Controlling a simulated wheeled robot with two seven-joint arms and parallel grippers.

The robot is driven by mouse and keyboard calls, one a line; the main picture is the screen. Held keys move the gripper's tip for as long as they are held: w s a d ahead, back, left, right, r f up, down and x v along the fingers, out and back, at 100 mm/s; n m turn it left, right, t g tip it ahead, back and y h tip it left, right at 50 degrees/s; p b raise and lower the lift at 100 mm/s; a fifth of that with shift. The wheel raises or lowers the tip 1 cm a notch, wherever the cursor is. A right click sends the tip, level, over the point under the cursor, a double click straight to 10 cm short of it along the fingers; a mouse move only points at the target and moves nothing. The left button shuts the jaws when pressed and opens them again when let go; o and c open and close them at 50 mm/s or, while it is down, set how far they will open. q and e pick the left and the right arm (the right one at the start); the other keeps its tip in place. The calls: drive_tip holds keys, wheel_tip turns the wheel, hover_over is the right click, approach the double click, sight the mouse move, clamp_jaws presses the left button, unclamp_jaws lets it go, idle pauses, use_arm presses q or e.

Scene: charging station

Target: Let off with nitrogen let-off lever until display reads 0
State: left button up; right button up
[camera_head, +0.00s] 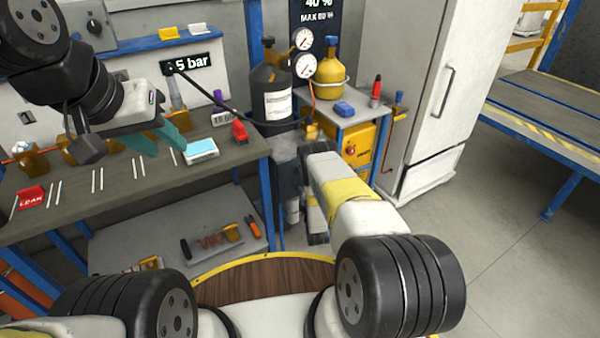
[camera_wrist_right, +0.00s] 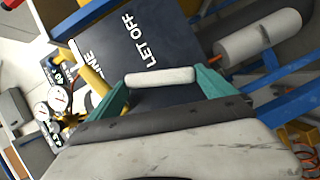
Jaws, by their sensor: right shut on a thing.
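In the right wrist view my right gripper (camera_wrist_right: 162,88) has its teal fingers at both ends of a white cylindrical lever handle (camera_wrist_right: 160,77). The handle lies in front of a dark panel marked LET OFF (camera_wrist_right: 140,48). In the head view my right forearm hides this gripper and the lever. The black wall display (camera_head: 193,63) shows "5 bar"; its left end is partly covered, so any leading digits are unclear.
A dark gas bottle (camera_head: 270,95) and a yellow bottle (camera_head: 328,65) with gauges stand at the back. A red-tagged LEAK block (camera_head: 30,197) and brass fittings lie on the workbench (camera_head: 110,207). A white cabinet (camera_head: 445,45) stands right; floor before it is clear.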

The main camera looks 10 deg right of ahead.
drive_tip(key=shift+s+a+f+n, duration=0.1)
drive_tip(key=shift+s+a+n, duration=0.1)
drive_tip(key=shift+a+n, duration=0.45)
drive_tip(key=shift+s+a+f, duration=0.1)
drive_tip(key=shift+s+a, duration=0.05)
drive_tip(key=shift+a, duration=0.1)
idle(0.4)
drive_tip(key=o, duration=1.7)
drive_tip(key=shift+o, duration=0.2)
drive_tip(key=s+d+r, duration=0.1)
drive_tip(key=s, duration=0.7)
drive_tip(key=shift+s+d+r, duration=0.25)
drive_tip(key=shift+d+r, duration=0.1)
drive_tip(key=shift+m, duration=0.25)
drive_tip(key=s, duration=0.7)
drive_tip(key=shift+s+a+r, duration=0.25)
drive_tip(key=shift+s, duration=0.15)
